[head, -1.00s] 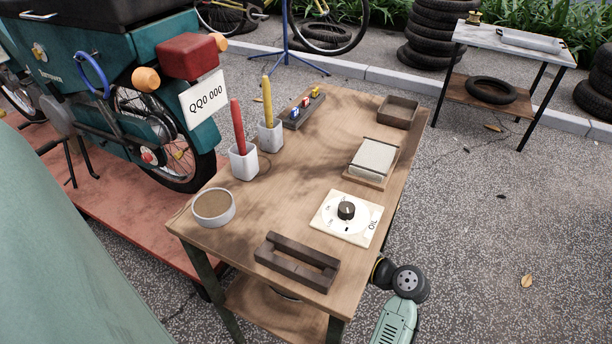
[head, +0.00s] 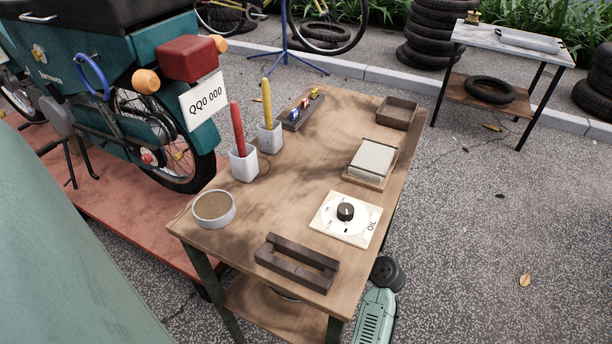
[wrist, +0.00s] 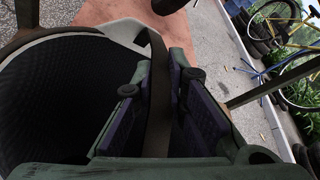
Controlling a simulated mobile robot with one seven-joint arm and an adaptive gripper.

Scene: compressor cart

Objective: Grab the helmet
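The helmet shows in the wrist view, close up at the left, as a dark quilted lining (wrist: 55,100) with a pale grey rim. In the head view I cannot make it out clearly. My gripper (wrist: 165,65) shows in the wrist view with its two purple-padded fingers beside the helmet. A dark brown strip (wrist: 158,95) runs between the fingers; whether it is part of the helmet is unclear. I cannot tell whether the fingers press on it. In the head view my gripper is hidden; only part of my green arm shows at the table's front right corner.
The wooden table (head: 290,190) has a lower shelf (head: 260,305). Its top holds a dark wooden frame (head: 297,262), an oil dial plate (head: 346,218), a round dish (head: 214,208) and candle-like sticks in white cups. A green motorbike (head: 110,100) stands left.

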